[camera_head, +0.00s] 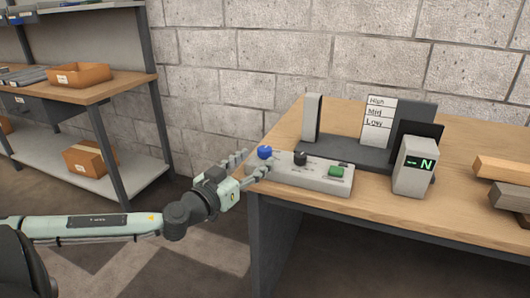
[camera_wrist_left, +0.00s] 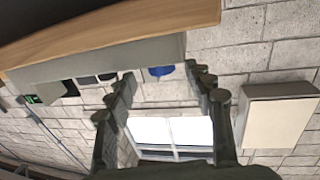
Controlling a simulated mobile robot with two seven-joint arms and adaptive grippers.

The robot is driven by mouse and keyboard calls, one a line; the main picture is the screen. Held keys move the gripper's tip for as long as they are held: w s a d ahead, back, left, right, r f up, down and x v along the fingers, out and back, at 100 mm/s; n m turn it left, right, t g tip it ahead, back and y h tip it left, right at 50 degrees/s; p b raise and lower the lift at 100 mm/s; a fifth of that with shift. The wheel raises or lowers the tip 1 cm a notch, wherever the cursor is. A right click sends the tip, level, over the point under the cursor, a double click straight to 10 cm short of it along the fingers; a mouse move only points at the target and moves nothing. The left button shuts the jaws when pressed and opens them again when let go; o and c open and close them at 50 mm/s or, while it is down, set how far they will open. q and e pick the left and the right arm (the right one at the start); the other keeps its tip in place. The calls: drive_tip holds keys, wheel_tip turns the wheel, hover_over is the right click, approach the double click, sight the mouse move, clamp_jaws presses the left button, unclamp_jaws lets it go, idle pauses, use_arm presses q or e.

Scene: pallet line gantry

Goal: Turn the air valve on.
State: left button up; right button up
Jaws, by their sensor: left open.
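A grey control panel (camera_head: 310,175) lies along the near left edge of the wooden table. It carries a blue knob (camera_head: 264,152) at its left end, a black knob (camera_head: 300,158) and a green button (camera_head: 336,171). The blue knob may be the air valve; no label on it is readable. My left gripper (camera_head: 252,163) is open at the panel's left end, with its fingers near the blue knob. In the left wrist view the blue knob (camera_wrist_left: 160,71) appears between the open fingertips; contact cannot be told. My right gripper is not in view.
Wooden bars (camera_head: 505,170) lie at the right. A shelf with boxes (camera_head: 80,80) stands at the left. The tabletop (camera_head: 390,205) in front is bare.

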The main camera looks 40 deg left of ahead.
sight(260, 155)
use_arm(q)
drive_tip(key=w, duration=0.3)
drive_tip(key=shift+a+r, duration=0.1)
drive_tip(key=shift+w, duration=0.45)
drive_tip(key=shift+w+a, duration=0.1)
drive_tip(key=shift+w, duration=0.7)
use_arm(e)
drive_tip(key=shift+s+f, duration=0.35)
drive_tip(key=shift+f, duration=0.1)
use_arm(q)
drive_tip(key=c, duration=1.2)
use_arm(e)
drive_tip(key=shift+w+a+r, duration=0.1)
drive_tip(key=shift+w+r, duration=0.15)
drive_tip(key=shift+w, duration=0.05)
